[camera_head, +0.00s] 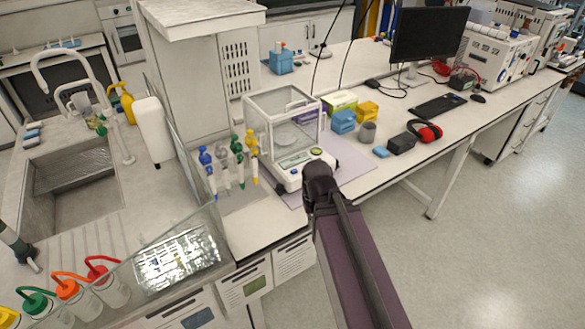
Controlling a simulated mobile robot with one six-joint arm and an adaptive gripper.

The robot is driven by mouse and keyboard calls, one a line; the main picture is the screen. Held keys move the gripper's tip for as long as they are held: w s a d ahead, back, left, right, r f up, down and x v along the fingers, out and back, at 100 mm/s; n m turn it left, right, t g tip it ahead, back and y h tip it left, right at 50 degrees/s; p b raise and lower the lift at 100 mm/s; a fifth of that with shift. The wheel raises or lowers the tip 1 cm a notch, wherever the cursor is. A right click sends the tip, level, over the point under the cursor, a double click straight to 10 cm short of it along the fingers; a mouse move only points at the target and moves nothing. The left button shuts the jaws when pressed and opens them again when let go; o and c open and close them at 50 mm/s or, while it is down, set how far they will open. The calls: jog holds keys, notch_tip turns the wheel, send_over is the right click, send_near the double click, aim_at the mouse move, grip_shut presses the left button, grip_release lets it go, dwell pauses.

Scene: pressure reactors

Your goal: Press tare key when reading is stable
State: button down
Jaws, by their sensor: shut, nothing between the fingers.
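The analytical balance (290,176) stands on a pale mat on the bench. Its clear draft shield (283,98) looks closed, and a round pan (288,139) shows inside. The front panel has a small greenish display (296,160) and a round yellow-green spot (316,152). The reading is too small to make out, and I cannot tell which key is tare. My gripper (317,172) is shut and empty, seen from behind at the balance's front right corner. It hides part of the front panel, and I cannot tell whether it touches it.
A rack of pipettes (229,168) stands close left of the balance. Right of it are small boxes, a grey cup (368,132), a dark box (401,144) and red ear muffs (424,131). The floor (490,230) at right is clear.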

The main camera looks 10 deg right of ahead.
jog(key=w+a+m+t+y, duration=0.15)
jog(key=w+t, duration=0.25)
jog(key=w, duration=1.2)
notch_tip(320, 180, up, 4)
jog(key=m+t+y+b, duration=0.2)
jog(key=t+y, duration=0.1)
jog(key=t, duration=0.1)
send_over(294, 171)
jog(key=shift+s+r, duration=0.1)
jog(key=shift+s, duration=0.05)
jog(key=shift+f, duration=0.25)
notch_tip(294, 171, down, 8)
jog(key=b, duration=0.8)
jog(key=shift+f, duration=0.2)
jog(key=shift+f, duration=0.1)
jog(key=shift+f+b, duration=0.3)
jog(key=shift+b, duration=0.25)
